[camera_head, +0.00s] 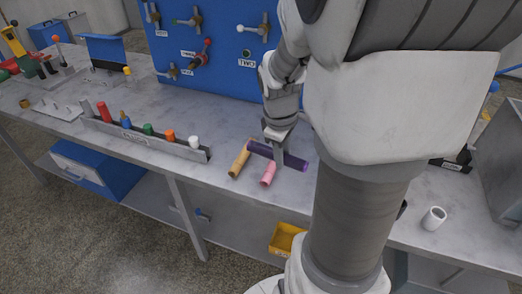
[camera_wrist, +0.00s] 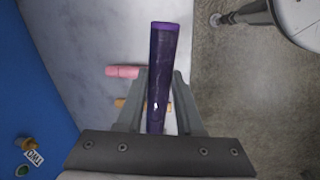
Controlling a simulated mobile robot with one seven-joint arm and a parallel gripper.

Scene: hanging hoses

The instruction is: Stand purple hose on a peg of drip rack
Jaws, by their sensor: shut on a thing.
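The purple hose (camera_head: 286,158) is a dark purple tube held lying sideways just above the grey table. In the wrist view the purple hose (camera_wrist: 163,62) runs between the fingers. My gripper (camera_head: 278,152) is shut on it; its two fingers flank the hose in the wrist view (camera_wrist: 161,100). A flat light rack with short upright pegs (camera_head: 62,110), which seems to be the drip rack, lies at the left of the table. Its pegs are small in the head view, and it is out of the wrist view.
A tan hose (camera_head: 239,160) and a pink hose (camera_head: 268,174) lie under and beside the held hose. A white cup (camera_head: 433,218) stands at right.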

